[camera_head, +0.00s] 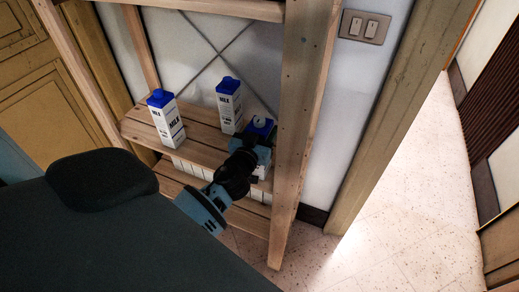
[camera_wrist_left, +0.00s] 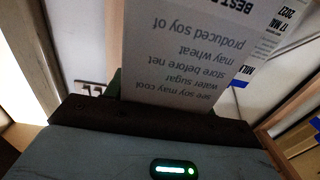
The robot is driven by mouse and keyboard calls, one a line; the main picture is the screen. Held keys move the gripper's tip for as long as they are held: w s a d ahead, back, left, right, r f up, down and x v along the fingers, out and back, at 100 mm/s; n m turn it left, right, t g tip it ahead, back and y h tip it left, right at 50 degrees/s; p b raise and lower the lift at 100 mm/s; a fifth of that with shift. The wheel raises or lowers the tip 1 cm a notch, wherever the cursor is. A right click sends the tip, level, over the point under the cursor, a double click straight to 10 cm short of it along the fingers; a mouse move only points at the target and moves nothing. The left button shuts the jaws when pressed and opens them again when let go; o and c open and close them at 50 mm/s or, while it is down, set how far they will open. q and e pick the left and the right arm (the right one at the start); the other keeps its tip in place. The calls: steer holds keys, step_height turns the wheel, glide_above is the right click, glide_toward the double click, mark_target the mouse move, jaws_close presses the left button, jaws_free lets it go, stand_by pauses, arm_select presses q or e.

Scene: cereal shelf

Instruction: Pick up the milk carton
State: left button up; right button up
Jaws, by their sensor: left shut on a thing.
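A milk carton (camera_head: 263,124) with a blue top stands over the right end of the wooden shelf, next to the upright post. My left gripper (camera_head: 260,137) is shut on this carton; the gripper and wrist hide much of it in the head view. In the left wrist view the carton's white printed side (camera_wrist_left: 185,55) rises from between the fingers, its text upside down. I cannot tell whether its base touches the shelf. My right gripper is not in view.
Two more milk cartons stand upright on the shelf board (camera_head: 200,152), one at the left (camera_head: 167,120) and one at the middle back (camera_head: 229,108). A thick wooden post (camera_head: 303,110) stands close to my left gripper's right. A lower shelf (camera_head: 240,213) lies below.

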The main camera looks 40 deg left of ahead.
arm_select(q)
jaws_close()
steer(key=shift+r, duration=0.1)
